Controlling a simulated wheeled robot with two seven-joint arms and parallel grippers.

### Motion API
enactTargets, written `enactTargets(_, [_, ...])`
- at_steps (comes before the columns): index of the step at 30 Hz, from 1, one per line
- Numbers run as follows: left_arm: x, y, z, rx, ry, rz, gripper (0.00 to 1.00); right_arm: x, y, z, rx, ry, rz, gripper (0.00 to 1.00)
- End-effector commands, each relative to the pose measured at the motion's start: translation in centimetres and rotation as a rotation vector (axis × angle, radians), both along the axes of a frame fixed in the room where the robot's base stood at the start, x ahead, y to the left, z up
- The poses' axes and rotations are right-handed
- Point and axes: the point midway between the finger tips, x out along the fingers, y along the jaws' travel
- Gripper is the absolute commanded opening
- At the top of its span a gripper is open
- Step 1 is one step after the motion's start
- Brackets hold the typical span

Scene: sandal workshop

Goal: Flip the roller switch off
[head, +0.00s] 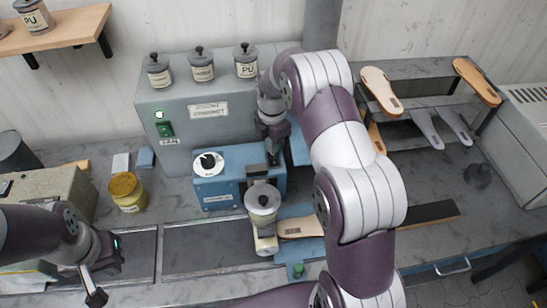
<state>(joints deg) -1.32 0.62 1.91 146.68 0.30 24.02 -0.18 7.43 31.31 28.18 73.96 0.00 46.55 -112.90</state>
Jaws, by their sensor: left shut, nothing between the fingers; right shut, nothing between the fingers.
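My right gripper (273,157) is shut, pointing down at the top right of the blue machine. I cannot tell whether it touches it. No roller switch can be made out; the gripper and arm may cover it. My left gripper (96,294) is shut and empty, low at the left front.
A grey cabinet (205,110) behind carries several labelled jars and a green switch (165,130) marked FAN. A yellow jar (127,192) stands left. A sandal sole (302,224) lies right of the roller. A rack (420,70) with soles stands back right. Dark belt panels (210,247) lie in front.

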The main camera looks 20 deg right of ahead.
Motion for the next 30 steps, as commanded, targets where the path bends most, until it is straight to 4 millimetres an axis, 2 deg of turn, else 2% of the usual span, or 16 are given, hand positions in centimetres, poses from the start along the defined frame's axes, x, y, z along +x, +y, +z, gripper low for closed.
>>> enactTargets(30, [0.0,0.0,-1.0,0.000,0.000,0.000,0.00,0.0,0.0,-1.6,0.001,0.001,0.000,0.00])
